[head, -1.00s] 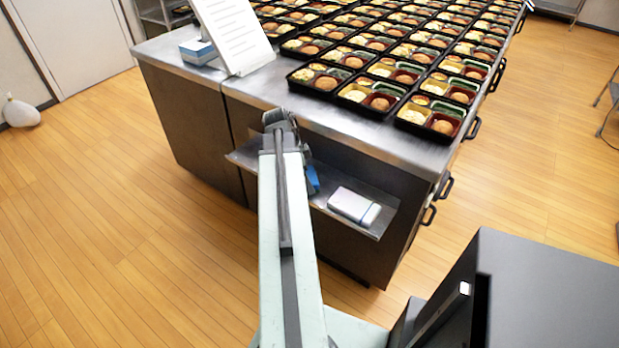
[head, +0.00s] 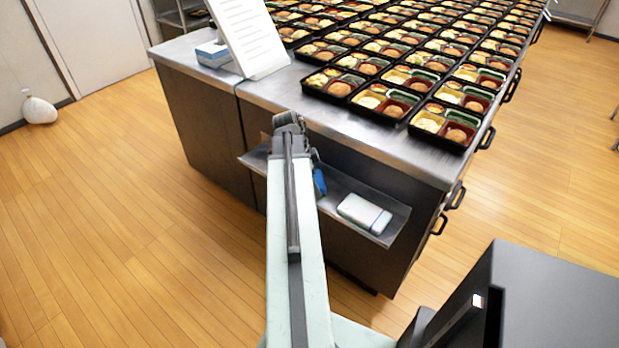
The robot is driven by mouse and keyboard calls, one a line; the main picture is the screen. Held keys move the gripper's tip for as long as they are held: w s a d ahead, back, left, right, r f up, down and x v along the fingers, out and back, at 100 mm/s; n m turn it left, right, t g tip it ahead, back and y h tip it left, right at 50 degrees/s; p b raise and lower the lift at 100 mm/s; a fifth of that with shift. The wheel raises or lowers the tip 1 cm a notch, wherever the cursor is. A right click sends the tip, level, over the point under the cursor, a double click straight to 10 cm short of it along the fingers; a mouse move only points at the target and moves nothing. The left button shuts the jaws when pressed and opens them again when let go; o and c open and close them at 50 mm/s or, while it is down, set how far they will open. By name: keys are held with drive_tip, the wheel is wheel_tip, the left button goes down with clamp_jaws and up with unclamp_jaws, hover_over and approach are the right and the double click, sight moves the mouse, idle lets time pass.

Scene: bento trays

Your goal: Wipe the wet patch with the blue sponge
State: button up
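A blue thing (head: 320,182), which looks like the blue sponge, shows just right of my arm at the shelf on the counter's end. My arm covers part of it. My gripper (head: 315,160) shows only as a small dark grey part just above the blue thing, mostly hidden behind my arm. I cannot tell whether its fingers are open or hold the blue thing, or whether the blue thing touches the shelf. I cannot make out a wet patch in this view.
The metal shelf (head: 345,185) carries a white box (head: 365,213) to the right. The steel counter (head: 330,117) above holds rows of bento trays (head: 440,123), a white document stand (head: 248,40) and a blue-and-white box (head: 212,53). Wooden floor (head: 120,200) at left is clear.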

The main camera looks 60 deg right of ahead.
sight(330, 194)
drive_tip(key=shift+s+a, duration=0.2)
drive_tip(key=shift+s, duration=0.65)
drive_tip(key=shift+s+a, duration=0.2)
drive_tip(key=shift+s, duration=0.7)
drive_tip(key=shift+s+a, duration=0.2)
drive_tip(key=shift+s, duration=0.65)
wheel_tip(330, 194, up, 6)
drive_tip(key=p, duration=0.6)
drive_tip(key=shift+w+r, duration=0.1)
drive_tip(key=shift+r, duration=0.05)
drive_tip(key=shift+d, duration=0.1)
wheel_tip(330, 194, up, 3)
drive_tip(key=p, duration=0.3)
